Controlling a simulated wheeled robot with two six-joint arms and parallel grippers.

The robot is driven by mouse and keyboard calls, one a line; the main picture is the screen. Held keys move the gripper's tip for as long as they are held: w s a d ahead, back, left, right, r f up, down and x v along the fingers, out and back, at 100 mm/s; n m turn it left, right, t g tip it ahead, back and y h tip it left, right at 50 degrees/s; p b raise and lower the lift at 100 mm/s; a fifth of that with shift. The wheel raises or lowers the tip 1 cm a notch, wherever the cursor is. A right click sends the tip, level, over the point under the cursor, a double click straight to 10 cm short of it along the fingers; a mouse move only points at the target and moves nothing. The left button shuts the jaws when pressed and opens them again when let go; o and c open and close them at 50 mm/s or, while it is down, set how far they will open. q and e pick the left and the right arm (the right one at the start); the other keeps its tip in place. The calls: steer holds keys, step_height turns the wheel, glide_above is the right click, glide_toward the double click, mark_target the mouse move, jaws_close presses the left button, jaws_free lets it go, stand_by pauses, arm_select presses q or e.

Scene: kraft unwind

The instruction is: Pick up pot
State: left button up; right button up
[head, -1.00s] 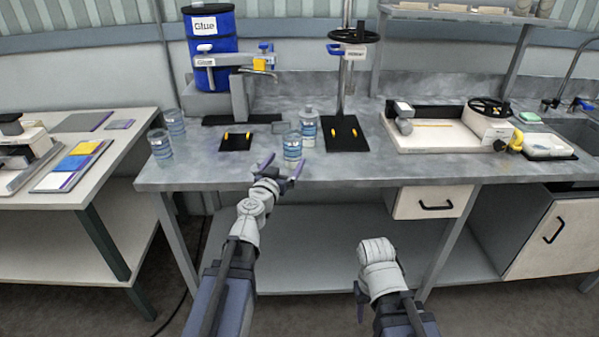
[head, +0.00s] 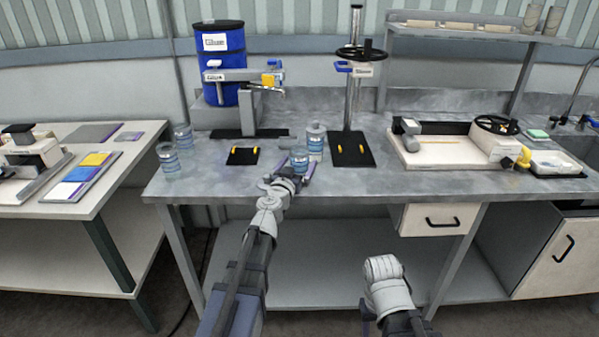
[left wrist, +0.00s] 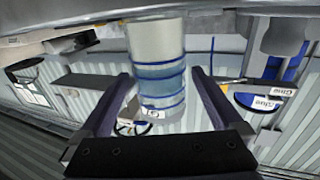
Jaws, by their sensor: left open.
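A clear pot (head: 299,157) with blue bands stands near the front edge of the grey bench. My left gripper (head: 290,177) reaches it from the front with its fingers spread. In the left wrist view the same pot (left wrist: 157,62) shows between the two open fingers (left wrist: 162,92), with gaps on both sides. Another banded pot (head: 316,141) stands just behind it to the right. Two more pots (head: 183,137) (head: 168,159) stand at the bench's left end. My right gripper (head: 368,314) is low in front of the bench, its jaws mostly hidden.
A press with a black handwheel (head: 361,53) stands right of the near pot. A tray machine (head: 450,161) sits further right. Bench front right of the pot is clear.

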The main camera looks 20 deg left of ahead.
arm_select(q)
steer(key=shift+w, duration=0.65)
steer(key=shift+s, duration=0.1)
steer(key=shift+c, duration=0.2)
steer(key=c, duration=1.4)
steer(key=shift+c, duration=0.2)
step_height(320, 180, up, 10)
steer(key=p, duration=1)
